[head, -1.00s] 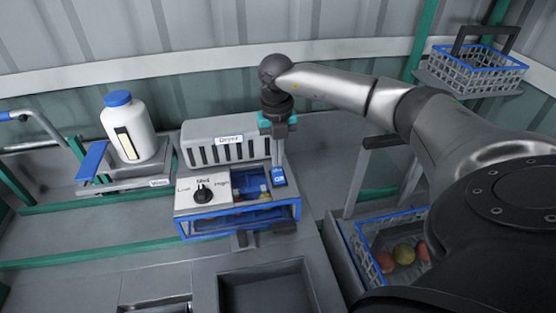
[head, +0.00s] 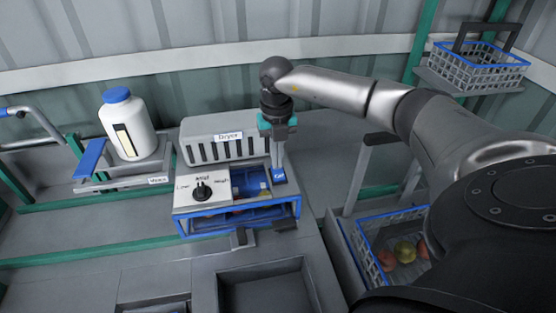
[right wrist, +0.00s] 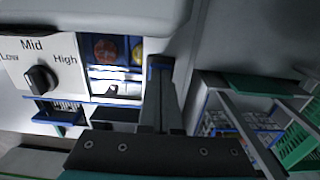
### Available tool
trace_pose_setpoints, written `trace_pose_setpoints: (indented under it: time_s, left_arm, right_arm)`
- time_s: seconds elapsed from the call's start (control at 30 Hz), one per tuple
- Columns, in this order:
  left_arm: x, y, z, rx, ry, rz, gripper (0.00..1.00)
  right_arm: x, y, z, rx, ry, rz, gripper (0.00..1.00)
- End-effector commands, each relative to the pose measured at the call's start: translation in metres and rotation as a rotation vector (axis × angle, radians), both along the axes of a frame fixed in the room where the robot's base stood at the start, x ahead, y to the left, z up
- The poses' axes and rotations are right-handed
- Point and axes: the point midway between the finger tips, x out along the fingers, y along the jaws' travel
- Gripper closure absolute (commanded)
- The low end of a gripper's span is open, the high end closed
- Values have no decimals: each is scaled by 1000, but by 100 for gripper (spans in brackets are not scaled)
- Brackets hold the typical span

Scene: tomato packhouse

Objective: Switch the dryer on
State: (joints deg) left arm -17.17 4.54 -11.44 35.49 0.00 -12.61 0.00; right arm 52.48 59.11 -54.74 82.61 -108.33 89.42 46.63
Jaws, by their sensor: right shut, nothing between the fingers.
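The dryer (head: 205,126) is a grey vented housing with a "Dryer" label. Its front has a blue-framed opening and a white panel with a black knob (head: 201,192) marked Low, Mid and High. My left gripper is not seen.
A white bottle with a blue cap (head: 128,130) stands on a scale at the left. A crate (head: 362,245) of tomatoes sits at the lower right. A basket (head: 476,70) rests on a shelf at the upper right. An empty grey bin (head: 265,270) lies in front.

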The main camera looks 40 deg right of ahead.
Motion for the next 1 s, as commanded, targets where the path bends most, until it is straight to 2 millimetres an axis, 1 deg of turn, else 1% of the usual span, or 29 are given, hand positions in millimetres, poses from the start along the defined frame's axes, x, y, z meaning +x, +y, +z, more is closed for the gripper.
trace_pose_setpoints:
  time_s: [0.3,0.47,1.0]
  left_arm:
    - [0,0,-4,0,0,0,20]
    - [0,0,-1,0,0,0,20]
    - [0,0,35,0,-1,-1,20]
  right_arm:
    - [-1,0,-6,1,3,0,100]
    - [-1,0,-4,1,3,1,100]
    - [0,0,39,0,1,-1,100]
